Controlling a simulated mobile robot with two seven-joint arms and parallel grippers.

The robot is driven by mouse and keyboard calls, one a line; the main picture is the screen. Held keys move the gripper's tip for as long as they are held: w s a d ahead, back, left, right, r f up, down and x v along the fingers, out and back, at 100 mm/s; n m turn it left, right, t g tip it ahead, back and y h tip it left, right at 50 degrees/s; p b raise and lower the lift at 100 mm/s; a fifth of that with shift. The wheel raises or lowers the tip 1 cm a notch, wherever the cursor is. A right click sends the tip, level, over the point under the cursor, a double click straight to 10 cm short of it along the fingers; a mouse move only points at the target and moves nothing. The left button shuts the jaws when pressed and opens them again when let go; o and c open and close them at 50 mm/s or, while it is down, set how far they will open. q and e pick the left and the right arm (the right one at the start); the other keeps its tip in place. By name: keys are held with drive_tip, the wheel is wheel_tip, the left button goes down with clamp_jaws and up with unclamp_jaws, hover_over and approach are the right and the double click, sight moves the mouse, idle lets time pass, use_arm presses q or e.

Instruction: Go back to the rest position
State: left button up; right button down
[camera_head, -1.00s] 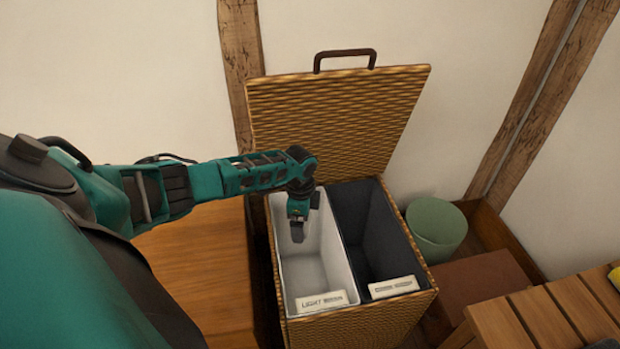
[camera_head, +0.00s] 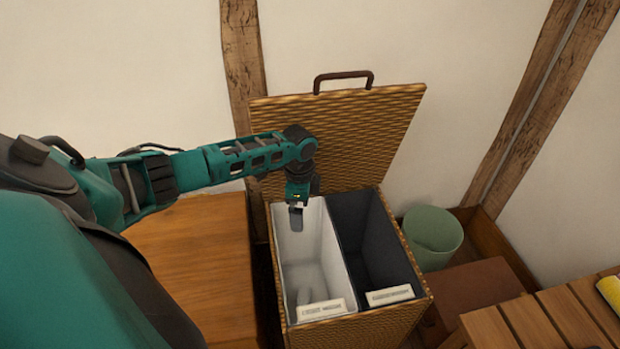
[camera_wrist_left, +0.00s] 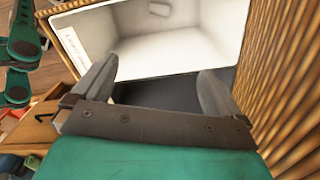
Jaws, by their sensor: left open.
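My left gripper (camera_head: 297,215) hangs pointing down over the back of the white compartment (camera_head: 303,250) of a woven hamper (camera_head: 385,325). In the left wrist view its two fingers (camera_wrist_left: 160,80) are apart, with nothing between them. A faint pale shape (camera_head: 306,290) shows low inside the white compartment; I cannot tell what it is. The dark compartment (camera_head: 372,240) is to the right. Each compartment has a pale label at its front. The hamper's lid (camera_head: 345,130) stands open behind.
A wooden cabinet (camera_head: 190,260) stands close on the hamper's left, under my left arm. A green bin (camera_head: 433,235) and a slatted wooden bench (camera_head: 545,320) are on the right. A yellow item (camera_head: 612,292) lies at the bench's right edge. The wall is behind.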

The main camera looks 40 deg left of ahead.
use_arm(q)
drive_tip(key=shift+r+p, duration=0.35)
drive_tip(key=shift+r, duration=1.4)
use_arm(e)
drive_tip(key=shift+s+r, duration=0.15)
drive_tip(key=shift+r, duration=0.4)
